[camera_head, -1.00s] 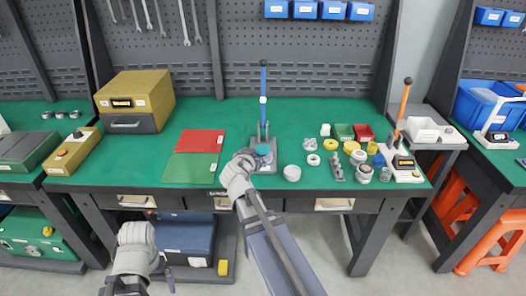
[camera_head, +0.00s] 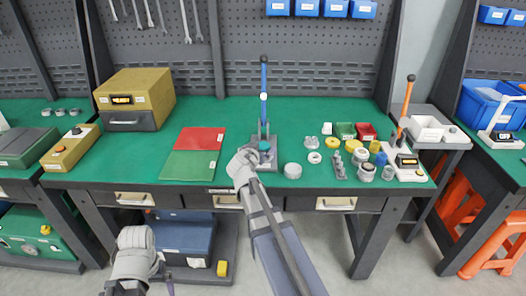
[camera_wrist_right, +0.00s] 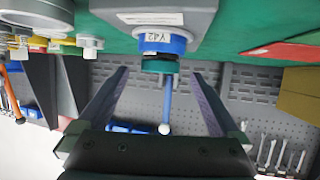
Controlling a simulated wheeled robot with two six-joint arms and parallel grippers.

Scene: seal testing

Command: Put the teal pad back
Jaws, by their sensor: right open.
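The teal pad (camera_head: 264,145) shows as a small teal disc at the press (camera_head: 264,128) with the blue lever, mid-table. In the right wrist view, which is upside down, the teal pad (camera_wrist_right: 160,66) lies against a blue round part (camera_wrist_right: 163,41) labelled Y42 by the grey base. My right gripper (camera_head: 257,152) is at the front of the press. In the wrist view my right gripper (camera_wrist_right: 162,76) is open, its fingers apart on either side of the pad's line, with clear gaps. My left arm (camera_head: 135,250) is low at the left; its fingertips cannot be made out.
A red mat (camera_head: 200,138) and a green mat (camera_head: 189,165) lie left of the press. White and grey round parts (camera_head: 293,170), small bins (camera_head: 366,131) and an orange-lever device (camera_head: 402,160) stand to the right. A yellow-brown box (camera_head: 135,99) is at the back left.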

